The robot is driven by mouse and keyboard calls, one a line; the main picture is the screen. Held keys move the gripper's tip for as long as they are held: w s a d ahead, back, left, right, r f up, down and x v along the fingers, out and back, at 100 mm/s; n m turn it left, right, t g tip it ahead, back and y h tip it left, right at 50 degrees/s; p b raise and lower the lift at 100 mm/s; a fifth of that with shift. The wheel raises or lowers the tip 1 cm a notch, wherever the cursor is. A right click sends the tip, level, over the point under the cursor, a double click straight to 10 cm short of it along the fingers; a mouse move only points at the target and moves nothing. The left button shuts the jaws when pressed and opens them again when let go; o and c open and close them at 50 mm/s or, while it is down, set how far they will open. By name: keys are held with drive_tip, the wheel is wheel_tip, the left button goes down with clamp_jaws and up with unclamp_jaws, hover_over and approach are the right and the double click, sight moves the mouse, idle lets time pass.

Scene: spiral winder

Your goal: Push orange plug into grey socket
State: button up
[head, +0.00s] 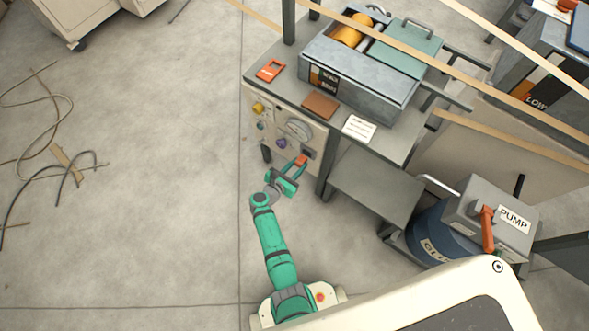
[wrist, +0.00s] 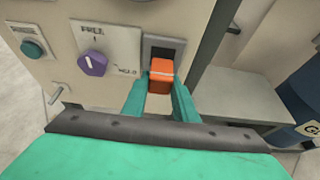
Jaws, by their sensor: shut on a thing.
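The orange plug (wrist: 161,76) is between the two teal fingers of my gripper (wrist: 160,92), which is shut on it. The dark grey socket (wrist: 163,48) is on the pale front panel, directly behind the plug in the wrist view. The plug covers the lower part of the socket, and I cannot tell how deep it sits or whether it touches. In the head view my gripper (head: 292,170) reaches up to the panel with the orange plug (head: 301,160) at its tips, just below the dark socket (head: 308,152).
Left of the socket is a purple knob (wrist: 94,62), then a teal button (wrist: 33,48). A grey shelf (wrist: 237,95) is to the right of the panel. A pump unit (head: 490,215) stands right of the bench. Open floor (head: 150,200) lies to the left, with loose cables farther off.

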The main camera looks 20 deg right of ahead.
drive_tip(key=shift+w+d, duration=0.3)
drive_tip(key=shift+d, duration=0.1)
drive_tip(key=shift+w+d+r, duration=0.1)
drive_tip(key=shift+w+d, duration=0.2)
drive_tip(key=shift+d, duration=0.05)
idle(2.2)
drive_tip(key=o, duration=1.1)
drive_tip(key=shift+c, duration=0.2)
drive_tip(key=v, duration=1)
drive_tip(key=shift+s+a+r, duration=0.2)
drive_tip(key=shift+a+r, duration=0.05)
